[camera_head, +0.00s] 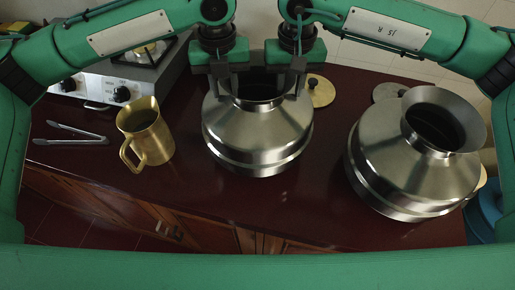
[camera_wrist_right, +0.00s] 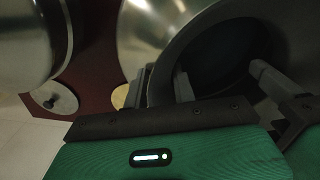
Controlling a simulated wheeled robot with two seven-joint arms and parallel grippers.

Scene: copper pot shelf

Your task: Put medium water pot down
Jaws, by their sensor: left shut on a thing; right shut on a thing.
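A steel water pot (camera_head: 257,132) with a wide shoulder and dark open mouth is at the middle of the dark red counter in the head view. Whether its base touches the counter cannot be told. My left gripper (camera_head: 222,92) is shut on the left side of its rim. My right gripper (camera_head: 292,92) is shut on the right side of its rim. The right wrist view shows my right gripper (camera_wrist_right: 168,92) with its fingers at the rim and the pot's dark mouth (camera_wrist_right: 222,58) beside them.
A larger steel pot (camera_head: 405,165) stands to the right. Round lids (camera_head: 320,91) lie behind the pots. The counter's front edge (camera_head: 190,199) is near; bare counter lies between the pots.

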